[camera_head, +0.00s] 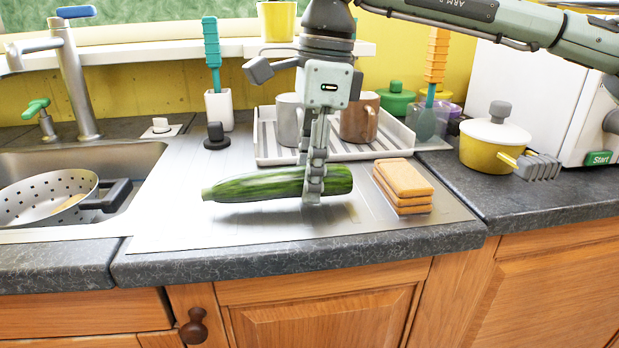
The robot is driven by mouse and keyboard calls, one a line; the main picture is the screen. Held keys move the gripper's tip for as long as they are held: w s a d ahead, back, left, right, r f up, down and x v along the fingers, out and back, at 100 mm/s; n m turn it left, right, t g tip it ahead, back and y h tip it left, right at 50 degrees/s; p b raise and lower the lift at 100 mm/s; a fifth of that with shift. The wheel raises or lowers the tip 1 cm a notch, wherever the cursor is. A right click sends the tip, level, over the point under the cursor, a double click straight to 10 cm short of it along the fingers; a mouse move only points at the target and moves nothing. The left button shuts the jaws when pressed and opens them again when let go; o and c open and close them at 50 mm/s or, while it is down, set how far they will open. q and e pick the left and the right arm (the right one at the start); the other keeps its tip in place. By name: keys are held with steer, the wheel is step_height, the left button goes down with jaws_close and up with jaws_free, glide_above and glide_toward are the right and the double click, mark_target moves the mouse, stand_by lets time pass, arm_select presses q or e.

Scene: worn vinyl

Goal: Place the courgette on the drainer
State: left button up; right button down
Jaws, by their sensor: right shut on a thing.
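The courgette (255,187) is long, dark green and striped, with a pale stem end pointing left. It lies roughly level over the steel draining board (185,215), left of some stacked sponges, with a shadow under it. I cannot tell whether it touches the board or hangs just above it. My right gripper (313,188) points down and is shut on the courgette right of its middle, its fingers hiding a strip of it. The white slatted dish rack (262,150) stands behind the courgette. My left gripper is not in view.
The orange sponges (403,179) sit close to the courgette's right end. Mugs (360,122) stand in the rack. A sink with a colander (50,197) is at left. A yellow pot (485,155) stands at right. The board's front left is clear.

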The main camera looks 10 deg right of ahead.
steer(key=shift+f, duration=0.55)
steer(key=shift+f, duration=0.1)
steer(key=c, duration=1)
jaws_free()
steer(key=r, duration=0.4)
steer(key=d+r, duration=0.1)
steer(key=r, duration=0.7)
steer(key=shift+d+r, duration=0.1)
steer(key=shift+d, duration=0.1)
